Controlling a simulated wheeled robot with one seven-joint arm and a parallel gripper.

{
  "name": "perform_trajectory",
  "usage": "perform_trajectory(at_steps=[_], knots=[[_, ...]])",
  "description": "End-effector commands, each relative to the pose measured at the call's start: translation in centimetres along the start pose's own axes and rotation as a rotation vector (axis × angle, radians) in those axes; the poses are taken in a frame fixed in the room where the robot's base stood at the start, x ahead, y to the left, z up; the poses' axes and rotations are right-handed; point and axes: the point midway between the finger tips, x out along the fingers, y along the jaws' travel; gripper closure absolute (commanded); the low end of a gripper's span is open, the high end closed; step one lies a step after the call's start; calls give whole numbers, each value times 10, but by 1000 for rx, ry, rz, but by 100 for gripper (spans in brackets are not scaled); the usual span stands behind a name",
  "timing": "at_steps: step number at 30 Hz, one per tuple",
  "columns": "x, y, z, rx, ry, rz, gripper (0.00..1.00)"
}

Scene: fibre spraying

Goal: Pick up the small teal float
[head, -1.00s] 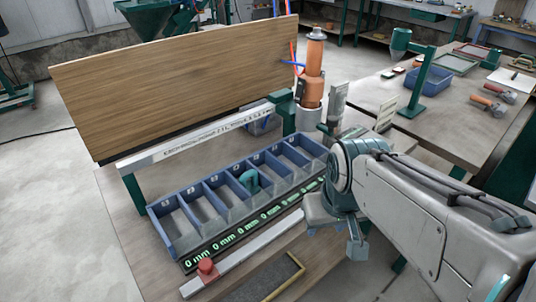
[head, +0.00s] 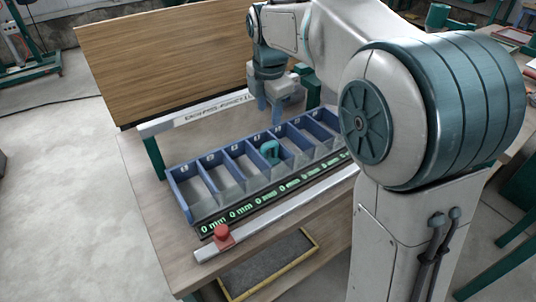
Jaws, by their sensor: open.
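The small teal float (head: 270,151) is a little trowel-like piece with a handle. It sits in a middle compartment of the blue divided bin (head: 178,192), and the compartments beside it look empty. My gripper (head: 270,112) points down above the back edge of the bin, just behind and above the float. Its blue-grey fingers are apart with nothing between them, and there is a visible gap to the float. My arm hides the right end of the bin.
A large wooden panel (head: 165,65) stands behind the bin, with a white lettered rail (head: 195,113) along its foot. In front are green "0 mm" displays (head: 240,212), a pale bar (head: 285,215) with a red knob (head: 222,235), and a yellow-edged tray (head: 270,268).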

Motion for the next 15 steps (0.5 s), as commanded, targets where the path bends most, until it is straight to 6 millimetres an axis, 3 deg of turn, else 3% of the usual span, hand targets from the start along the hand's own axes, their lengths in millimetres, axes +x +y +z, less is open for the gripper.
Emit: perform_trajectory(at_steps=[5, 15], knots=[[20, 4, -2, -43, -1, -6, 57], [79, 4, -2, -41, -1, -4, 57]])
